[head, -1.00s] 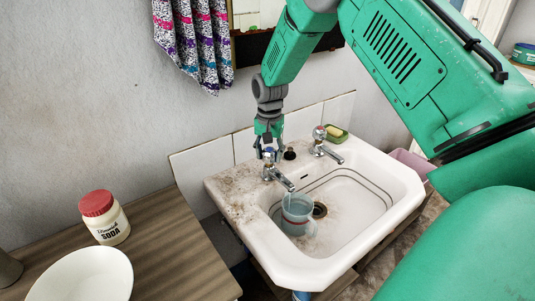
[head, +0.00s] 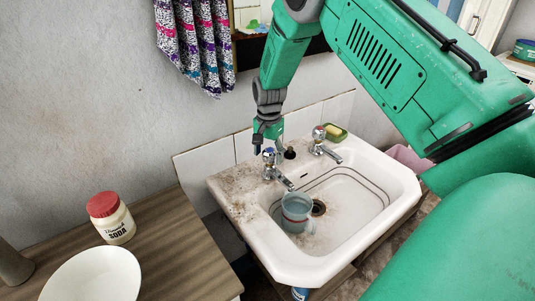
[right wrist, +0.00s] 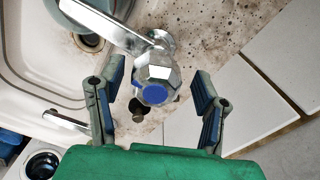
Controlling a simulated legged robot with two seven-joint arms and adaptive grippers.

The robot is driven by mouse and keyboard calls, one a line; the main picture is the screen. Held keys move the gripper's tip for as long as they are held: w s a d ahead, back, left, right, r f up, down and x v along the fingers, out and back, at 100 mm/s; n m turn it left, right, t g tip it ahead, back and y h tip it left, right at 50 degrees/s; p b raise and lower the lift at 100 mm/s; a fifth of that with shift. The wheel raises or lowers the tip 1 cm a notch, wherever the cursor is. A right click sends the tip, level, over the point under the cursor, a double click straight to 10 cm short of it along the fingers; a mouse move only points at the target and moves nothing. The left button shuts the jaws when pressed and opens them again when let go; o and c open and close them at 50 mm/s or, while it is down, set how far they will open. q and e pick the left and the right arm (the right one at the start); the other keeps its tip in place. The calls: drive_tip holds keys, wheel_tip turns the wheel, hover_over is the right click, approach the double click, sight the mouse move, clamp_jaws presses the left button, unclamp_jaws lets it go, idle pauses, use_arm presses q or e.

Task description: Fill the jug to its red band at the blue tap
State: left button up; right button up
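The blue tap (head: 269,168) stands at the back left of the washtrough (head: 228,205), its spout over the basin. In the right wrist view its faceted knob with a blue cap (right wrist: 154,86) lies between my fingers. The pale translucent jug (head: 296,216) stands upright in the basin under the spout, with a red band around it. I see no clear stream now, and the water level is hard to tell. My right gripper (head: 268,146) is open at the knob, a finger on each side with gaps between. My left gripper is not in view.
A second tap (head: 322,146) with a reddish cap stands to the right, near a soap dish (head: 335,132). A dark plug (head: 290,153) sits between the taps. A soda jar (head: 112,222) and white bowl (head: 92,277) stand on the wooden counter (head: 180,245).

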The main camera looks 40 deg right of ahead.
sight(268, 150)
wheel_tip(268, 150, up, 12)
idle(0.6)
idle(0.4)
idle(0.4)
